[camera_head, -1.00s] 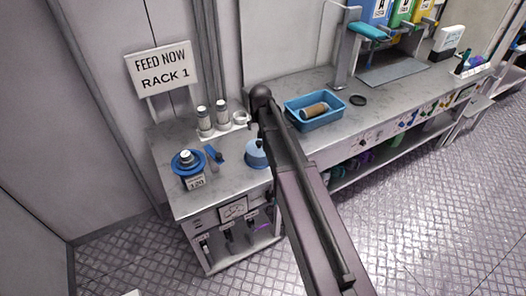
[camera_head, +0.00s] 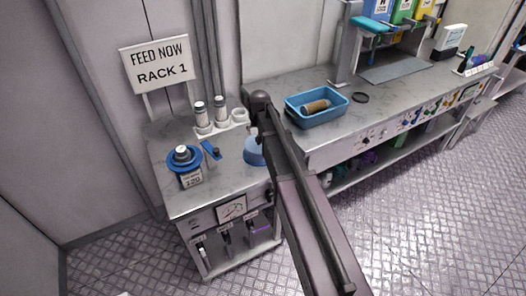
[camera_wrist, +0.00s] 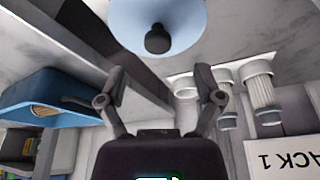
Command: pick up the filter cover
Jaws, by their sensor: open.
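A light-blue dome with a dark round knob, which looks like the filter cover (camera_wrist: 178,12), fills the top middle of the wrist view. In the head view the dome (camera_head: 252,152) stands on the counter, partly hidden behind my arm. My gripper (camera_wrist: 160,72) is open and empty, its two fingers spread below the dome in the wrist picture. The knob lies in line with the gap between the fingers, apart from them. My gripper is hidden behind the arm in the head view.
Two ribbed filter cylinders (camera_head: 201,114) and an open cup (camera_head: 239,116) stand in a rack behind the dome. A blue-ringed container (camera_head: 185,157) and a small blue tool (camera_head: 211,150) lie left. A blue tray (camera_head: 301,100) with a brown cylinder (camera_head: 316,106) and a dark ring (camera_head: 361,97) are right.

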